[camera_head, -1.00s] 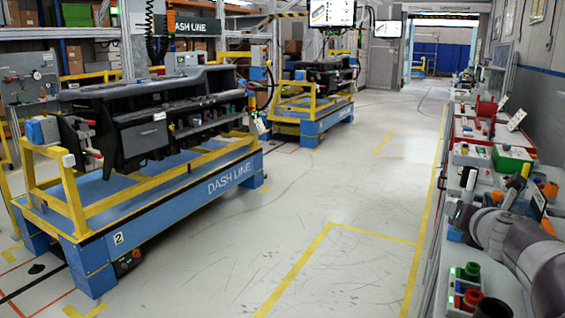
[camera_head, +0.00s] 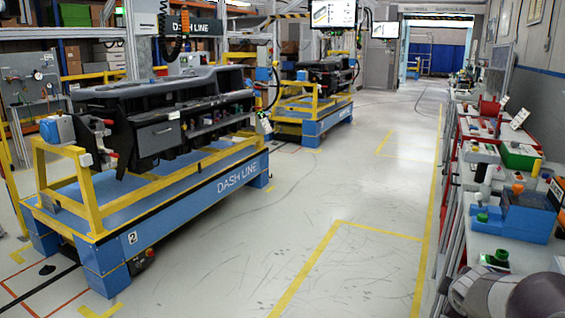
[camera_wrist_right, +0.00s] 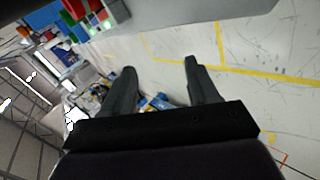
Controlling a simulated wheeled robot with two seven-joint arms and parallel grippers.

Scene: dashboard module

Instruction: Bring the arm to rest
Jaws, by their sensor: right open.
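My right arm (camera_head: 510,295) shows only as a grey and dark rounded piece at the bottom right corner of the head view, beside the parts bench; its gripper is out of that view. In the right wrist view my right gripper (camera_wrist_right: 160,64) has its two dark fingers apart, with nothing between them. Behind the fingers are the pale floor and blurred equipment. My left arm and gripper are in neither view.
The parts bench (camera_head: 490,242) runs along the right, with a blue bin (camera_head: 525,222) and a green bin (camera_head: 518,156). A blue cart (camera_head: 190,212) carries a dark dashboard module (camera_head: 150,125) at left. The marked floor (camera_head: 300,220) between is clear.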

